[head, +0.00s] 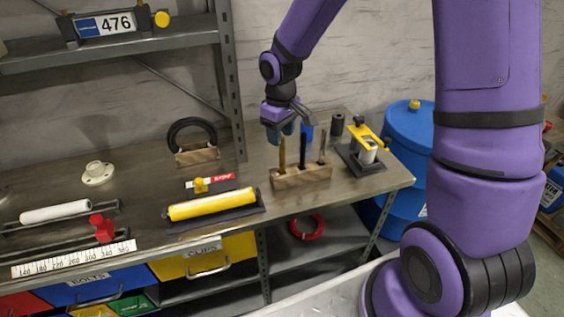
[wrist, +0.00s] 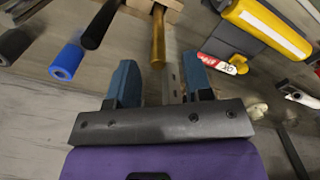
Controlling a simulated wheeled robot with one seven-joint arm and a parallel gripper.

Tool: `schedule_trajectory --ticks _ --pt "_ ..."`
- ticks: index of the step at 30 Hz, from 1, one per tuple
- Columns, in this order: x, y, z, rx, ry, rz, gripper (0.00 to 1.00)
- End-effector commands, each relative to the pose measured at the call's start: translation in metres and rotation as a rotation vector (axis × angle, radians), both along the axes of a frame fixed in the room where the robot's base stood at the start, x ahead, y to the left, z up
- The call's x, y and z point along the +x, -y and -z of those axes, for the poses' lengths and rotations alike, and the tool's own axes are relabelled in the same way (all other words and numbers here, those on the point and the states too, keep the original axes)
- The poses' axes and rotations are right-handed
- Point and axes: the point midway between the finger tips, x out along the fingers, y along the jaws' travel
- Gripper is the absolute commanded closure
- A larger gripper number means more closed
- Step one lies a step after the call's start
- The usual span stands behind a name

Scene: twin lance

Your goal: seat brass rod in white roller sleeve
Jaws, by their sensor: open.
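The brass rod (head: 282,156) stands upright in a wooden block (head: 318,174) on the bench, beside two darker tools. My gripper (head: 286,128) is open above the rod. In the wrist view the rod (wrist: 158,40) points toward my gripper (wrist: 158,66), its end between the two blue fingertips in the picture. I cannot tell whether a finger touches it. The white roller sleeve (head: 55,212) lies on a dark stand at the bench's left end, far from my gripper.
A yellow roller (head: 212,205) lies in a dark tray left of the block. A yellow-topped clamp fixture (head: 368,148) stands to its right. A black ring (head: 192,134) on a wooden stand and a white flange (head: 98,172) are farther back. A ruler (head: 75,258) lies along the front edge.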

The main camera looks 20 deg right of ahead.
Motion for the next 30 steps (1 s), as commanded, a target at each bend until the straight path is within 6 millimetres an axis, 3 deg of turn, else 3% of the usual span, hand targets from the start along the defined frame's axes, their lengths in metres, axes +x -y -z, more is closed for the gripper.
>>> schedule_trajectory --ticks 10,20,26,30 --pt "-0.002 0.003 0.043 0.000 -0.002 -0.001 0.54" --pt "-0.002 0.003 0.050 0.000 -0.001 0.000 0.54" --pt "-0.002 0.003 0.050 0.000 -0.001 0.000 0.97" --pt "-0.002 0.003 0.050 0.000 -0.001 0.000 1.00"
